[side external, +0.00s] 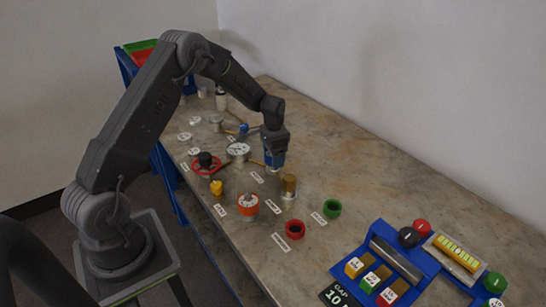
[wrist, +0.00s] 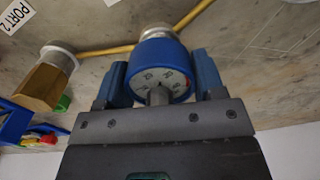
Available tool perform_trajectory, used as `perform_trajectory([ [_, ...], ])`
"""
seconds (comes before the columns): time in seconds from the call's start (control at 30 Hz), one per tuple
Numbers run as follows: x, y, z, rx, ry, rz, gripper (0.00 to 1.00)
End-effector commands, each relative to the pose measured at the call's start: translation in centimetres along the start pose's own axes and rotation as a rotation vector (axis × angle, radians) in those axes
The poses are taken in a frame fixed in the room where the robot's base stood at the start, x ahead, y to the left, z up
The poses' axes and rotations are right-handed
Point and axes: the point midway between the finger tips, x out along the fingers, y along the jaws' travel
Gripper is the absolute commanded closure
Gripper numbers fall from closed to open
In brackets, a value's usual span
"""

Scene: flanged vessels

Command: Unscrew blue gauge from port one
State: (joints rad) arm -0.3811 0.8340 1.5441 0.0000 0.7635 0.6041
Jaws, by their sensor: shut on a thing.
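The blue gauge (wrist: 160,66) has a blue round housing and a pale dial with markings. In the wrist view it sits between the two blue fingers of my gripper (wrist: 160,85), which is shut on it. A silvery port fitting (wrist: 156,31) shows right behind the gauge, joined to a yellow pipe. The wrist view does not show whether the threads are still engaged. In the side view my gripper (side external: 274,158) points down over the bench and largely hides the gauge. The port one label cannot be read in either view.
A brass hex fitting (wrist: 42,82) on a port stands left of the gauge, near a "PORT 2" label (wrist: 13,14). A red ring (side external: 295,229), a green ring (side external: 332,208) and an orange-rimmed vessel (side external: 248,203) stand nearby. A blue tray (side external: 408,262) lies at front right. The right rear bench is clear.

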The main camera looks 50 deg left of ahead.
Motion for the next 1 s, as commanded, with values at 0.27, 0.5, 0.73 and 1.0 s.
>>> perform_trajectory([
  [0.27,-0.9,0.0,-0.1,0.001,0.002,-0.001,0.7],
  [0.5,-1.8,0.0,0.0,0.001,0.002,-0.001,0.7],
  [0.73,-2.7,0.0,-0.1,0.001,0.002,-0.001,0.7],
  [1.0,-3.1,0.0,0.0,0.001,0.001,-0.001,0.7],
])
